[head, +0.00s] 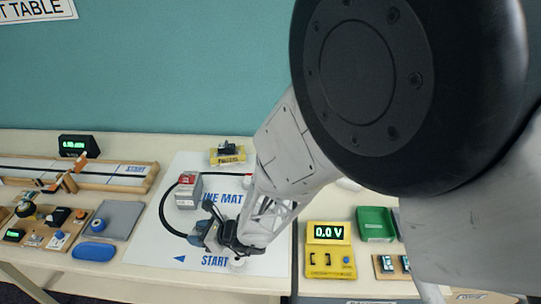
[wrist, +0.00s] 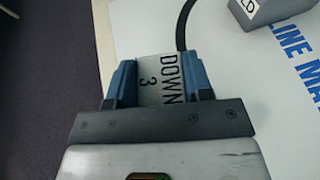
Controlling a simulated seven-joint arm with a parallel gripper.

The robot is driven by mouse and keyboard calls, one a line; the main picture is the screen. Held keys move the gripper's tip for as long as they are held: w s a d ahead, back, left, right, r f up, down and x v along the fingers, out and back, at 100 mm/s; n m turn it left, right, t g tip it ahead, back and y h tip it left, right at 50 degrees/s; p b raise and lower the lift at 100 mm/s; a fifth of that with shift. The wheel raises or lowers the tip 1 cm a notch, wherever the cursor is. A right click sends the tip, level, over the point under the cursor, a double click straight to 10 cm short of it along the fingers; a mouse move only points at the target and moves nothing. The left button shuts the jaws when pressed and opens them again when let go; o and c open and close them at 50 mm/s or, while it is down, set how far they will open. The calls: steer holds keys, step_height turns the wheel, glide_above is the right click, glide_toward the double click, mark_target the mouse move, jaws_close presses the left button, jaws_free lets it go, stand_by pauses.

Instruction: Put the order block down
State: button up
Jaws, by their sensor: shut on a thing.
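My gripper (head: 212,232) is low over the left part of the white line mat (head: 172,252). In the wrist view my gripper (wrist: 162,72) has its two blue fingers shut on the sides of a grey block marked "DOWN 3" (wrist: 160,86), the order block. In the head view the fingers and wrist largely hide this block. I cannot tell whether its underside touches the mat. The mat's black curved line (wrist: 182,28) runs out from behind the block.
A grey block with a red top (head: 188,190) stands on the mat, further back. A yellow device (head: 227,156) is behind it. Left are a grey plate (head: 118,212) and a blue oval (head: 93,251). Right are a yellow voltmeter (head: 328,258) and a green tray (head: 375,222).

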steer(key=shift+m+t, duration=0.5)
steer(key=shift+t, duration=0.1)
steer(key=w+d, duration=0.2)
steer(key=w, duration=0.3)
steer(key=w+d, duration=0.2)
steer(key=w, duration=0.3)
steer(key=w+d, duration=0.3)
steer(key=w, duration=0.2)
steer(key=shift+w+d+r, duration=0.1)
steer(key=shift+w+r, duration=0.05)
steer(key=shift+r, duration=0.05)
steer(key=shift+m+t+h, duration=0.4)
steer(key=shift+m+t, duration=0.1)
steer(key=w+d, duration=0.9)
steer(key=w+d+f, duration=0.1)
steer(key=w+d, duration=0.3)
steer(key=w, duration=0.1)
steer(key=shift+w+d, duration=0.2)
steer(key=shift+d, duration=0.15)
steer(key=shift+w+d, duration=0.35)
steer(key=shift+d, duration=0.1)
steer(key=w+a, duration=0.1)
steer(key=w, duration=0.4)
steer(key=w+a+f, duration=0.1)
steer(key=w, duration=0.3)
steer(key=w+a, duration=0.2)
steer(key=w, duration=0.3)
steer(key=shift+w+f, duration=0.25)
steer(key=shift+w, duration=0.05)
steer(key=shift+w, duration=0.1)
